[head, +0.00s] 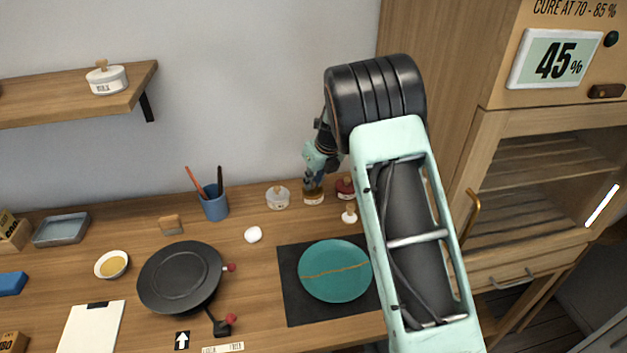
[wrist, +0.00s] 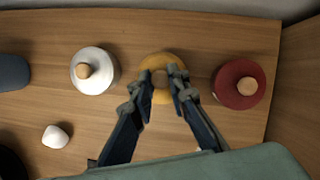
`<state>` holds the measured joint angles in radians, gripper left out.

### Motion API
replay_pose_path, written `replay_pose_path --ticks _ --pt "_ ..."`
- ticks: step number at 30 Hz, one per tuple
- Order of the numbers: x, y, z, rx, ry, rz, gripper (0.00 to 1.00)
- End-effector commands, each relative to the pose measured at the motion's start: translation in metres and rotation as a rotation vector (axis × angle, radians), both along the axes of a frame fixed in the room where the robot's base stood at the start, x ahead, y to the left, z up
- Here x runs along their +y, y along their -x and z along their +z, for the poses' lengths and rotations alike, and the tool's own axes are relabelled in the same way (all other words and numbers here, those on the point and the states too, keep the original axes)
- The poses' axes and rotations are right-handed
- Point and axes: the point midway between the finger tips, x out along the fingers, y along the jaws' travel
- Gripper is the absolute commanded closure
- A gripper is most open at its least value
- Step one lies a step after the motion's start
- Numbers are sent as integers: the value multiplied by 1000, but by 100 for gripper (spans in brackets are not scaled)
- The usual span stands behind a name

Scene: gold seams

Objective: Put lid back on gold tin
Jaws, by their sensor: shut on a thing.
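The gold tin (head: 313,198) stands upright at the back of the workbench, between a white tin (head: 278,198) and a dark red tin (head: 345,187). My gripper (head: 313,176) points down over it. In the wrist view, my gripper (wrist: 166,76) has its fingertips on either side of a small round knob, over a gold round top (wrist: 153,61). I take this to be the lid, held by its knob. Whether the lid touches the tin's rim is hidden from above. The white tin (wrist: 94,71) and red tin (wrist: 239,84) also show there, both with wooden knobs.
A small white knobbed piece (head: 349,216) stands just in front of the red tin. A white lump (head: 253,234), a blue cup with sticks (head: 215,205) and a teal plate (head: 334,270) with a gold seam are nearby. A wooden cabinet (head: 540,180) rises at the right.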

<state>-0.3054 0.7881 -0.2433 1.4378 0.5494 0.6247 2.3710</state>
Motion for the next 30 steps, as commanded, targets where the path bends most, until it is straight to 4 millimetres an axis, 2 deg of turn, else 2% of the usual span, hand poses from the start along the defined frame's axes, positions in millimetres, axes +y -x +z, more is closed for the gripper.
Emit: replay_pose_path --ticks 8,9,13,20,24,30 --pt "0 0 0 0 0 0 98" --pt "0 0 0 0 0 0 81" --pt "0 0 0 0 0 0 66" --pt "0 0 0 1 1 0 63" --pt "0 0 0 1 1 0 48" --pt "0 0 0 0 0 0 47"
